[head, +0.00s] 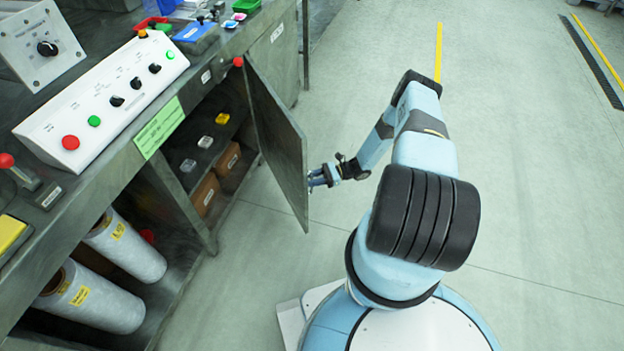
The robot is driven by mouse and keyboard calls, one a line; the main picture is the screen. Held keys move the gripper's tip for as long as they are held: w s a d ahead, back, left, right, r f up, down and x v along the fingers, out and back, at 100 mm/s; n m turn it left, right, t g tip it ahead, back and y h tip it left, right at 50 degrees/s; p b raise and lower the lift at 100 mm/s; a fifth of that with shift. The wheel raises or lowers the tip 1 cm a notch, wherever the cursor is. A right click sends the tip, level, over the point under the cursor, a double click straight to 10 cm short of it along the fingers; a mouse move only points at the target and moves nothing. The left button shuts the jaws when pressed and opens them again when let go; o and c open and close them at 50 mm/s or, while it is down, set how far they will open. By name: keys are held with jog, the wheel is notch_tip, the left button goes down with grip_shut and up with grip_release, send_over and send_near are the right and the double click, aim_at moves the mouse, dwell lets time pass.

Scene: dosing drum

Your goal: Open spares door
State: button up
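The spares door (277,133) is a dark grey panel on the front of the bench, and it stands swung well out from its cupboard. My gripper (318,178) is at the free edge of the door, low on its right side in the head view. The fingertips are at or very near the door edge; I cannot tell whether they touch it or grip it. The cupboard (213,131) is open to view, with small yellow and clear boxes on its shelf and brown cartons (205,194) below.
A white control panel (100,97) with knobs and red and green buttons sits on the bench top. A green label (159,127) hangs on the bench front. Large white cylinders (127,248) lie in the left bay. The floor (540,150) to the right is clear.

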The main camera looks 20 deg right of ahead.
grip_shut()
dwell(0.3)
dwell(0.3)
